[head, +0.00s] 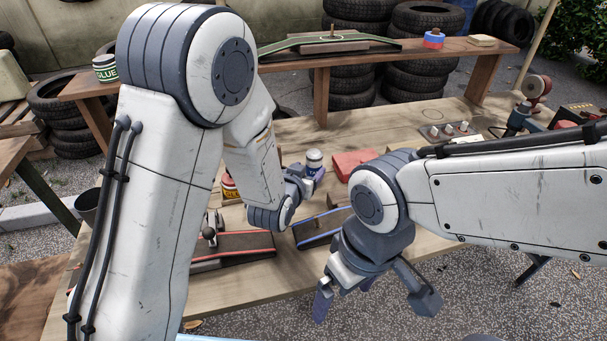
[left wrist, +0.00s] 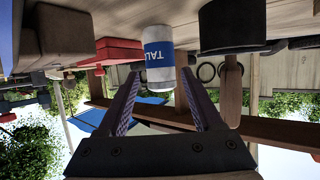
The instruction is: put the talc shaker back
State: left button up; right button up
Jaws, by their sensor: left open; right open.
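The talc shaker (head: 314,160) is a small pale container with a blue band, standing on the workbench (head: 300,135) in the head view. In the left wrist view the shaker (left wrist: 158,60) shows its blue "TAL" label upside down. My left gripper (head: 308,178) is beside it, partly hidden by its own wrist. In the left wrist view the open fingers of the left gripper (left wrist: 160,78) lie on either side of the shaker; contact cannot be told. My right gripper (head: 373,306) is open and empty, pointing down at the bench's front edge.
A red box (head: 352,162) stands just right of the shaker. A raised shelf (head: 480,52) runs behind.

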pick_arm(q)
jog(key=v, duration=0.3)
jog(key=shift+s+a+r, duration=0.1)
jog(key=shift+s, duration=0.2)
jog(key=s+g, duration=0.1)
jog(key=s+d+g, duration=0.1)
jog(key=s+d, duration=0.1)
jog(key=s, duration=0.1)
jog(key=shift+s+d+m+g, duration=0.15)
jog(key=shift+d+m+g, duration=0.1)
jog(key=shift+m+g, duration=0.15)
jog(key=s+g, duration=0.1)
jog(key=s, duration=0.2)
jog(key=s+m+g, duration=0.1)
jog(key=s+g, duration=0.1)
jog(key=s, duration=0.1)
jog(key=s+d+g, duration=0.1)
jog(key=s, duration=0.2)
jog(key=shift+s+r, duration=0.15)
jog(key=s+a+r+m+g+y, duration=0.1)
jog(key=s+a+g, duration=0.1)
jog(key=s, duration=0.5)
jog(key=s+a+r+m+g+y, duration=0.1)
jog(key=s+a+r+g, duration=0.1)
jog(key=s, duration=0.6)
jog(key=shift+s+a+g+y, duration=0.35)
jog(key=shift+a+g, duration=0.35)
jog(key=shift+g, duration=0.3)
jog(key=shift+r, duration=0.2)
